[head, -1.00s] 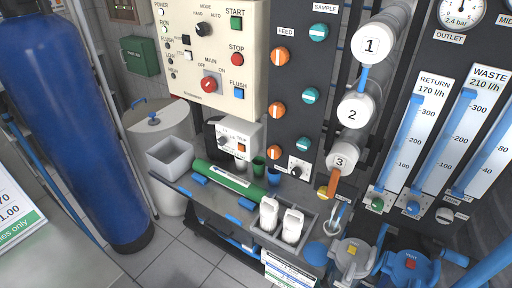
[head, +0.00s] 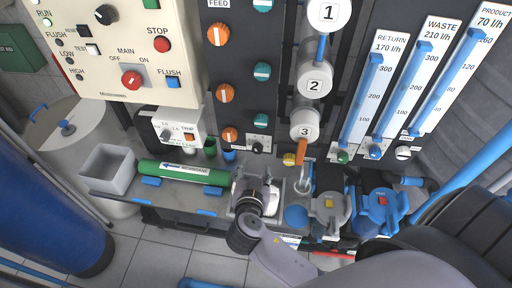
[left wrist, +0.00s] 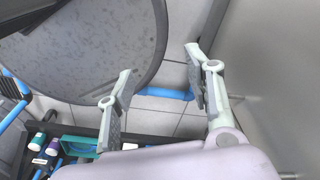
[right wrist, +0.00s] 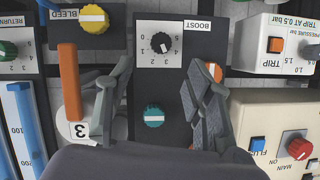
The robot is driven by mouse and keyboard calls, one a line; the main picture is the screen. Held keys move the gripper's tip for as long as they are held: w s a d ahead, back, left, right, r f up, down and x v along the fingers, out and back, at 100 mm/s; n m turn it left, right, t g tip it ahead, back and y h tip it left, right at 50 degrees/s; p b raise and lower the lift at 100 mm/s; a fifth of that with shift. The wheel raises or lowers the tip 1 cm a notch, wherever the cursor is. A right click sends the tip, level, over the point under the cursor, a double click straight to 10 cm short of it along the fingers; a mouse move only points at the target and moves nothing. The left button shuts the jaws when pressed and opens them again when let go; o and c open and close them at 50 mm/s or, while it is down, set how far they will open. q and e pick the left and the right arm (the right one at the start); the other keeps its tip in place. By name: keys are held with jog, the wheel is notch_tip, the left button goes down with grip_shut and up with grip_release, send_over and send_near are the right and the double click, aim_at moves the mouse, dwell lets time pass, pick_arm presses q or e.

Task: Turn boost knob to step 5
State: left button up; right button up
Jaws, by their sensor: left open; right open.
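The boost knob (right wrist: 161,42) is a small black knob on a white plate with printed step numbers. The plate is upside down in the right wrist view, near the "BOOST" label (right wrist: 198,27). Its exact setting is too small to read surely. In the head view the knob (head: 258,147) sits low on the dark panel. My right gripper (right wrist: 155,75) is open, its fingers on either side of the knob in the picture, apart from it. In the head view my right gripper (head: 256,180) is just below the knob. My left gripper (left wrist: 157,72) is open and empty, over the floor.
A teal knob (right wrist: 153,117) and an orange knob (right wrist: 213,72) are near the boost plate. The orange handle of valve 3 (head: 301,152) stands to its right in the head view. A green tube (head: 187,173) lies on the bench to its left.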

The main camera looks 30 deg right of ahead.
aim_at(257, 151)
jog(key=p+x, duration=0.2)
jog(key=x, duration=0.7)
jog(key=shift+w+d+f, duration=0.1)
jog(key=shift+w, duration=0.1)
jog(key=shift+w+d+f, duration=0.25)
jog(key=shift+w+f, duration=0.05)
jog(key=shift+w, duration=0.15)
pick_arm(q)
jog(key=r, duration=0.1)
jog(key=w+r, duration=0.1)
jog(key=a+r, duration=0.1)
jog(key=shift+w, duration=0.3)
jog(key=shift+s, duration=0.15)
pick_arm(e)
jog(key=shift+c, duration=0.3)
jog(key=shift+c, duration=0.6)
grip_shut()
